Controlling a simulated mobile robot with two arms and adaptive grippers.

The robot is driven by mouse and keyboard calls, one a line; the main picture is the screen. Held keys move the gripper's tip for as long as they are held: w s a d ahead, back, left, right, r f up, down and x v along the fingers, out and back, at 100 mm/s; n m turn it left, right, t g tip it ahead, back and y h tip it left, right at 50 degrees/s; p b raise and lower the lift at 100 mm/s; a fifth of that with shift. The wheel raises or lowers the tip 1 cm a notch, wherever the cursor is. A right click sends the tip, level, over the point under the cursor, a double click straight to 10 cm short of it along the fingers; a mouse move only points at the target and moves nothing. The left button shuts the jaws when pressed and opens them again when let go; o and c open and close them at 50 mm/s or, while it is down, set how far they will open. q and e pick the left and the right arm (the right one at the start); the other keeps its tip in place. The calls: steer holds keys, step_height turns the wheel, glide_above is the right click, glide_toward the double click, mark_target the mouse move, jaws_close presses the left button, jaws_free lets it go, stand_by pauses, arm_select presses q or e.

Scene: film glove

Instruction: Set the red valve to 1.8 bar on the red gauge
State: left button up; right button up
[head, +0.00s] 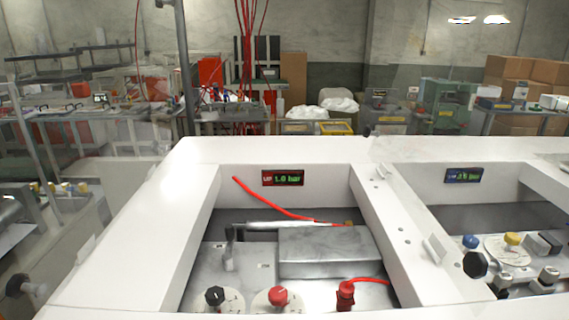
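A red valve knob (278,296) sits on a round white dial plate in the recessed bay of the white machine, at the bottom middle of the head view. The red gauge (283,178) is a small display with a red label on the bay's back wall. Its green digits look like 1.6 bar or 1.0 bar; they are too small to be sure. Neither of my grippers is in view.
A black knob (215,296) stands left of the red one, and a red fitting (345,296) with a red hose stands right. A metal block (328,252) lies behind them. A second bay at right has a blue-labelled gauge (463,175) and a yellow knob (512,239).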

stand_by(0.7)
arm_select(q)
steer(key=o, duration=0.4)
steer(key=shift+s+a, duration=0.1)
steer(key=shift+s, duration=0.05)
